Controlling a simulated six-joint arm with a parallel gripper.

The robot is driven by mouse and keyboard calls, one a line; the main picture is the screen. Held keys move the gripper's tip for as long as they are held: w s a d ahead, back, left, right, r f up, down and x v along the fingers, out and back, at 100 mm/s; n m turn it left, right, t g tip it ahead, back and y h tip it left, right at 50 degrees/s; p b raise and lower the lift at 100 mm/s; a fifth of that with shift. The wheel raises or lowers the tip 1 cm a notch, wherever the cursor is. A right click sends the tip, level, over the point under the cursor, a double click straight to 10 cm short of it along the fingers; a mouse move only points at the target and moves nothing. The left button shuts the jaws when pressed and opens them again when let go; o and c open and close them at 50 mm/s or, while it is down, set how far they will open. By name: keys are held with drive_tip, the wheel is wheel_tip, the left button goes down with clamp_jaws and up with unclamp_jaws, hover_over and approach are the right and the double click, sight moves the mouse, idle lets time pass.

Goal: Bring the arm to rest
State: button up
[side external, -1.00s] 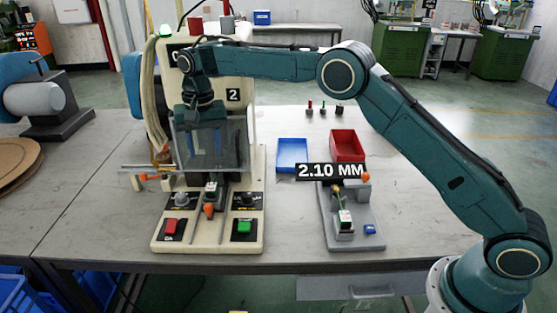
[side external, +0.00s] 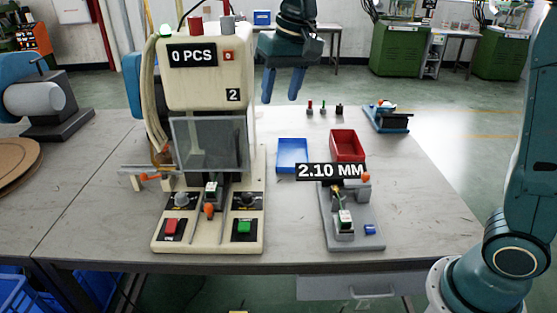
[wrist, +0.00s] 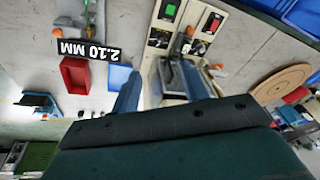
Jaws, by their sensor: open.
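My gripper (side external: 283,84) is raised in the air above the back of the table, to the right of the moulding machine (side external: 205,75). Its two blue fingers point down, are spread apart and hold nothing. In the wrist view, one blue finger (wrist: 128,95) and another (wrist: 193,80) show in front of the dark gripper body. My arm's upper links run out of the top of the side view.
The machine has a clear guard (side external: 209,145) and red and green buttons. A blue tray (side external: 292,154), a red tray (side external: 347,145) and a grey gauge fixture (side external: 352,222) labelled "2.10 MM" stand on the table (side external: 430,210). A blue fixture (side external: 387,118) is at back right.

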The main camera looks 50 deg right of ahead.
drive_tip(key=s+d+f+n+t, duration=0.1)
drive_tip(key=s+d+f, duration=0.1)
drive_tip(key=s, duration=1.1)
drive_tip(key=s+d+f+n+t, duration=0.1)
drive_tip(key=s+d+f+n, duration=0.1)
drive_tip(key=s, duration=1.1)
drive_tip(key=shift+s+d+f+t, duration=0.2)
drive_tip(key=shift+d+f+t, duration=0.2)
drive_tip(key=shift+d+f, duration=0.35)
